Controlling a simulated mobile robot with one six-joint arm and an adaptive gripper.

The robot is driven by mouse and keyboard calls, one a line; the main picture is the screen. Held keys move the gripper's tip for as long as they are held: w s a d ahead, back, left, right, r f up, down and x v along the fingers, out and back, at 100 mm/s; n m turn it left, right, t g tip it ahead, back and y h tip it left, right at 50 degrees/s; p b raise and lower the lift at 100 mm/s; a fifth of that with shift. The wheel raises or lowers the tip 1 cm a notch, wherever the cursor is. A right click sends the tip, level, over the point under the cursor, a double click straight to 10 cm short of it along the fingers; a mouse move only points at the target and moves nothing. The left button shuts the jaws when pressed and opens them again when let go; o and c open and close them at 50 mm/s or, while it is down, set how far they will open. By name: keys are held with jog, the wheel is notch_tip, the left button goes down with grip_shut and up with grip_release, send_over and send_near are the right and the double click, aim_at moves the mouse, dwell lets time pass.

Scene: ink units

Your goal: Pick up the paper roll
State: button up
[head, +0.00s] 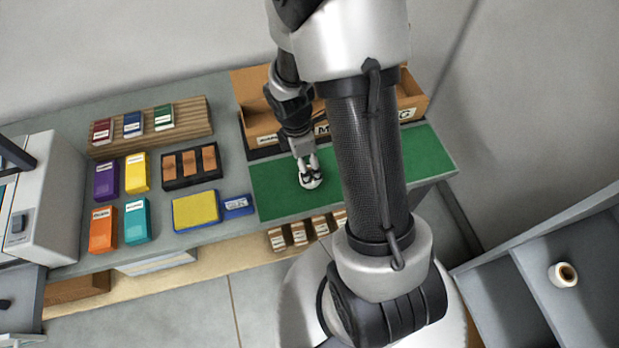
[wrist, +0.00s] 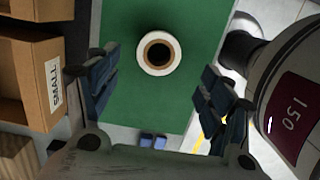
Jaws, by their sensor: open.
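A white paper roll with a brown core (wrist: 145,63) stands on end on the green mat (wrist: 125,108), its open end facing the camera in the wrist view. My gripper (wrist: 160,72) is open above it, one finger to each side, and the roll shows between and slightly beyond the fingertips. No contact is visible. In the head view my gripper (head: 309,172) points down over the mat (head: 275,203) and partly hides the roll (head: 312,185).
Another roll (head: 556,276) lies in the grey shelf (head: 500,285) at right. A cardboard box (head: 255,90) stands behind the mat. Coloured ink boxes (head: 136,172) and a yellow pad (head: 195,210) lie left.

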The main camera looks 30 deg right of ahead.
aim_at(310, 174)
jog(key=f+b, duration=0.1)
jog(key=f, duration=0.1)
jog(key=f+b, duration=0.1)
jog(key=f, duration=0.1)
jog(key=d+f+b, duration=0.1)
jog(key=f, duration=0.2)
jog(key=shift+r, duration=0.1)
jog(key=shift+c, duration=0.4)
jog(key=c, duration=1.1)
